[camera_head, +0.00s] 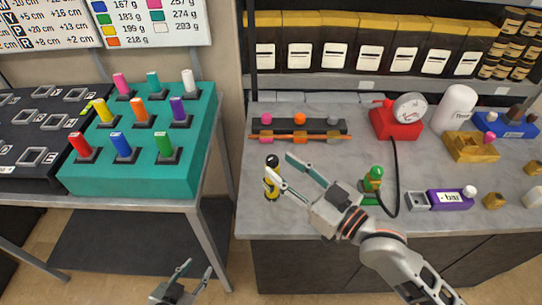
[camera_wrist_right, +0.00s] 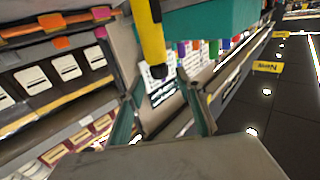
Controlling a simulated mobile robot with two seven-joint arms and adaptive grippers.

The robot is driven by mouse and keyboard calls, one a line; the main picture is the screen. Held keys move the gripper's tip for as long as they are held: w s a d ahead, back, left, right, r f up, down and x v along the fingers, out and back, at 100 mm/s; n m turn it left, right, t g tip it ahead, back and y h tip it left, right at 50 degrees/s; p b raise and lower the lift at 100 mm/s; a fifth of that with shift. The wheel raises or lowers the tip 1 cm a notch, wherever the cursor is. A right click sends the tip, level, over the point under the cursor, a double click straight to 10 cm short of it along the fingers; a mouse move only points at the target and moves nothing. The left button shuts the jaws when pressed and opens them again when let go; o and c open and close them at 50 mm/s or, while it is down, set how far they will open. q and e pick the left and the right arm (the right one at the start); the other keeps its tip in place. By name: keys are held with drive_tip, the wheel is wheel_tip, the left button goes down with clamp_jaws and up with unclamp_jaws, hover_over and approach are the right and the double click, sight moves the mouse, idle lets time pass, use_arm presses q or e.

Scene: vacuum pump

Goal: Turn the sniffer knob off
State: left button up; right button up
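A slim yellow device with black parts and a dark rounded top (camera_head: 271,178) stands upright on the grey counter. No label shows that it is the sniffer. My right gripper (camera_head: 278,167) is open beside it, fingers spread; contact cannot be told. In the right wrist view, a yellow rod with a black end (camera_wrist_right: 152,40) comes in from the top, between and beyond the open fingers (camera_wrist_right: 163,112). A green fitting with an orange part (camera_head: 373,178) stands right of my right gripper.
A red gauge unit (camera_head: 397,122) with a black hose stands at the back. A purple block marked "bar" (camera_head: 448,200) lies to the right. A rack with coloured knobs and an orange bar (camera_head: 299,137) lies behind. A teal peg board (camera_head: 190,170) stands on the left table.

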sight(276, 163)
drive_tip(key=shift+x, duration=2.25)
drive_tip(key=shift+c, duration=0.3)
clamp_jaws()
drive_tip(key=shift+m+t+h, duration=0.3)
drive_tip(key=shift+h, duration=0.1)
drive_tip(key=shift+o, duration=0.3)
unclamp_jaws()
